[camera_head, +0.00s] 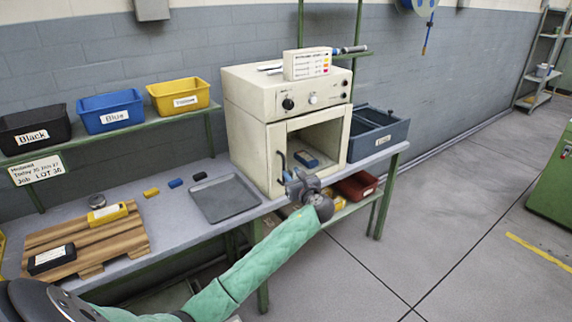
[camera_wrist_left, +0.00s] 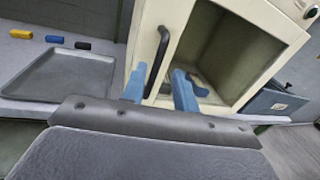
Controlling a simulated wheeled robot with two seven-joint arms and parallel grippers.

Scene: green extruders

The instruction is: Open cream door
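The cream oven (camera_head: 250,125) stands on the bench. Its cream door (camera_head: 273,150) looks shut, with a wide window and a black upright handle (camera_head: 281,163) on its left side. A blue block (camera_head: 306,158) shows through the window. My left gripper (camera_head: 289,177) is in front of the lower left of the door. In the left wrist view its two blue fingers (camera_wrist_left: 157,82) are apart, and the lower part of the handle (camera_wrist_left: 161,52) appears between them. I cannot tell whether they touch it. My right gripper is not in view.
A grey tray (camera_head: 225,215) lies left of the oven, with small coloured blocks and a wooden pallet (camera_head: 125,236) beyond. A dark bin (camera_head: 376,140) stands right of the oven. A red bin (camera_head: 356,186) sits on the lower shelf.

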